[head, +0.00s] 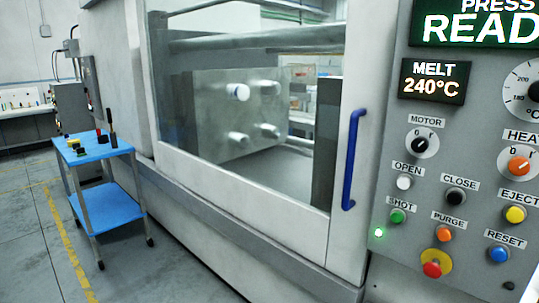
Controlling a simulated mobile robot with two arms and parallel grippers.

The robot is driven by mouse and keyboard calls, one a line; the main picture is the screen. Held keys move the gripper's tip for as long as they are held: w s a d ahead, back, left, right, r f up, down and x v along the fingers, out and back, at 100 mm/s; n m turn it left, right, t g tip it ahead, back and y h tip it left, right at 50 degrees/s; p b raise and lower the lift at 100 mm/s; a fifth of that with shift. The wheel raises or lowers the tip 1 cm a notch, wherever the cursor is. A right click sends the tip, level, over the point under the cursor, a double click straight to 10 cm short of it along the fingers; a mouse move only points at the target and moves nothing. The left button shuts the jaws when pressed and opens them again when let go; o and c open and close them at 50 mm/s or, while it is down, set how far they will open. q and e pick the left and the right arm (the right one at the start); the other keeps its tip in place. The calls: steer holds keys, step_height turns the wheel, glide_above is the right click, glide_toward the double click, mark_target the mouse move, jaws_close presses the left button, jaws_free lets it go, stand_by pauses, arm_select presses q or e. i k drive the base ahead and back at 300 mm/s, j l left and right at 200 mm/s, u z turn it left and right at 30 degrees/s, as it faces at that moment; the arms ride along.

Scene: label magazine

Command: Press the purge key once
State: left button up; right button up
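The purge key (444,234) is a small orange button on the grey control panel (385,262) at the right of the head view. Its PURGE label (449,219) sits just above it. The green shot key (397,215) is to its left, the blue reset key (498,254) to its lower right, and a red stop button on a yellow collar (432,269) below it. Neither of my grippers shows in the head view. Nothing covers the purge key.
A blue door handle (353,160) stands out left of the panel, beside the machine's window. A blue two-shelf cart (106,204) with small tools stands at the left. Open floor lies around it. The melt display (434,79) reads 240°C.

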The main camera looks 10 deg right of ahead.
mark_target(444, 234)
steer(key=z, duration=0.4)
steer(key=l+z, duration=0.15)
steer(key=z, duration=0.2)
steer(key=l+z, duration=0.1)
steer(key=z, duration=0.3)
steer(key=k+l, duration=0.05)
